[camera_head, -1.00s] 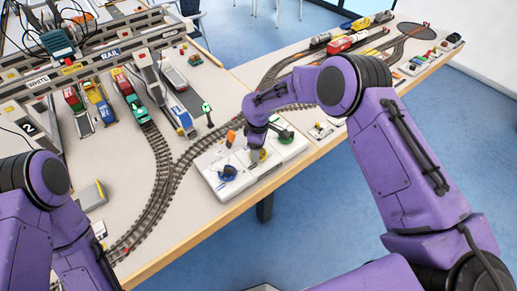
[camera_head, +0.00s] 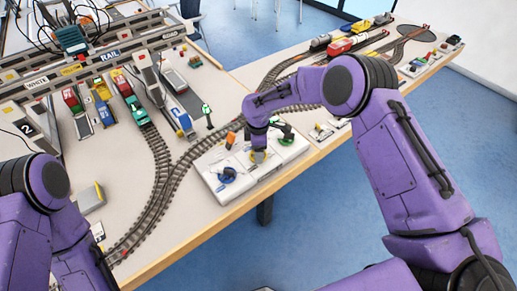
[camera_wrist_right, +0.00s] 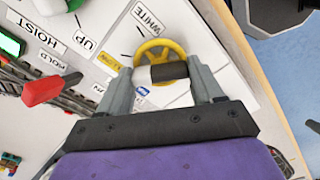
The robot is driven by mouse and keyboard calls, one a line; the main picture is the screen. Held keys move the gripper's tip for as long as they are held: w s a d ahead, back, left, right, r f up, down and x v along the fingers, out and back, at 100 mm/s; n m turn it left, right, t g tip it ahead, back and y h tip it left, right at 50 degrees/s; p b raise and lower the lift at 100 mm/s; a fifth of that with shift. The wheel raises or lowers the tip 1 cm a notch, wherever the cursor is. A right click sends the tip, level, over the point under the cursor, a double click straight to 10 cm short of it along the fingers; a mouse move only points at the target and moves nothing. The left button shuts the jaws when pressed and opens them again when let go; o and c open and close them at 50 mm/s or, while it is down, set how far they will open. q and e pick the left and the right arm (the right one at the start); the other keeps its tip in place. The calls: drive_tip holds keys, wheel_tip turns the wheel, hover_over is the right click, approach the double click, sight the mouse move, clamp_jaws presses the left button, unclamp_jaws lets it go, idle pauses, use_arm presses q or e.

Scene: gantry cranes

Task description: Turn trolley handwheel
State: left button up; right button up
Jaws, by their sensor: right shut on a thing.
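A yellow handwheel (camera_wrist_right: 160,60) with spokes stands on the white control panel (camera_wrist_right: 112,22), near the panel's edge. My right gripper (camera_wrist_right: 161,76) is shut on a white and black cylindrical grip (camera_wrist_right: 162,73) that lies across the front of the wheel, between the two fingers. It covers the lower part of the wheel. In the head view my right gripper (camera_head: 257,150) points down onto the panel (camera_head: 245,183), and a bit of the yellow wheel (camera_head: 259,156) shows beneath it. My left arm is at the lower left; its gripper is outside the picture.
A blue wheel (camera_head: 227,175) and a green knob (camera_head: 285,139) flank the yellow wheel on the panel. A red lever (camera_wrist_right: 45,90) lies left in the wrist view. Rail track (camera_head: 166,165) curves past the panel's left, and the gantry (camera_head: 105,62) stands at the back left.

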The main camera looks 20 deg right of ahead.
drive_tip(key=o, duration=1.1)
drive_tip(key=shift+c, duration=0.2)
drive_tip(key=shift+r, duration=0.1)
drive_tip(key=shift+r, duration=0.4)
wheel_tip(320, 180, up, 10)
drive_tip(key=b, duration=0.2)
drive_tip(key=shift+f, duration=0.2)
